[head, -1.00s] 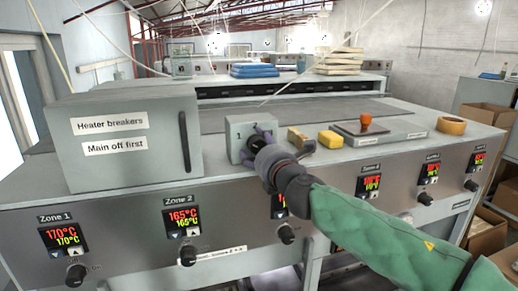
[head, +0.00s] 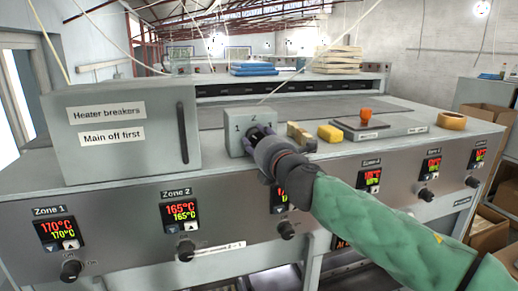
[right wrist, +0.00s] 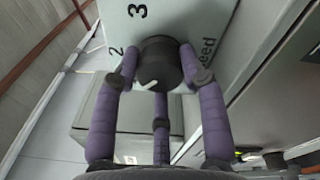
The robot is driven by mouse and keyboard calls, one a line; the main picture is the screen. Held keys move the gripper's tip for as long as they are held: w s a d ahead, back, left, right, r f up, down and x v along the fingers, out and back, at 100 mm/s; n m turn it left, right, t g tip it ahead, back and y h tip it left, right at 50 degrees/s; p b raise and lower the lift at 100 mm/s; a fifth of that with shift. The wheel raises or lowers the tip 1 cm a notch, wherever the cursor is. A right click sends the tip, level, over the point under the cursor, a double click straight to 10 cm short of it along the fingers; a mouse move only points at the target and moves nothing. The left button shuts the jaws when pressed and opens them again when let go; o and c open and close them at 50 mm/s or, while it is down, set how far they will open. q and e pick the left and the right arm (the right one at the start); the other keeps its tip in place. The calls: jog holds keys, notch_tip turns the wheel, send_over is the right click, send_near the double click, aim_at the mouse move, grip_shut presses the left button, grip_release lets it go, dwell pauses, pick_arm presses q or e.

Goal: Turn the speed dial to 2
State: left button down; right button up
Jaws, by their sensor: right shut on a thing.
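The speed dial is on the front of a small grey box (head: 236,143) that stands on the machine top and shows the numbers 1 and 2. In the right wrist view the dial (right wrist: 160,62) is a dark round knob, with 2 to its left, 3 above it and part of the word "Speed" to its right. A white mark shows on its lower side. My right gripper (head: 262,136) is shut on the dial, its purple fingers (right wrist: 160,70) around it. It hides most of the dial in the head view. My left gripper is not in view.
The grey heater breakers box (head: 120,165) stands left of the dial box. Several zone displays and knobs line the front panel.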

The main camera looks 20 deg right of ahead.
jog(key=m+b, duration=0.3)
jog(key=b, duration=0.1)
jog(key=m+b, duration=0.1)
jog(key=m, duration=0.1)
jog(key=shift+a+f+m+b, duration=0.15)
jog(key=shift+f+m+b, duration=0.15)
jog(key=shift+f+b, duration=0.1)
jog(key=shift+r+m+h+b, duration=0.15)
jog(key=shift+m+h+b, duration=0.05)
jog(key=shift+m+b, duration=0.8)
jog(key=shift+r+m+h+b, duration=0.1)
jog(key=shift+m+h+b, duration=0.1)
jog(key=shift+m+b, duration=0.75)
jog(key=shift+r, duration=0.1)
jog(key=o, duration=1.1)
jog(key=shift+w, duration=0.1)
jog(key=shift+o, duration=0.2)
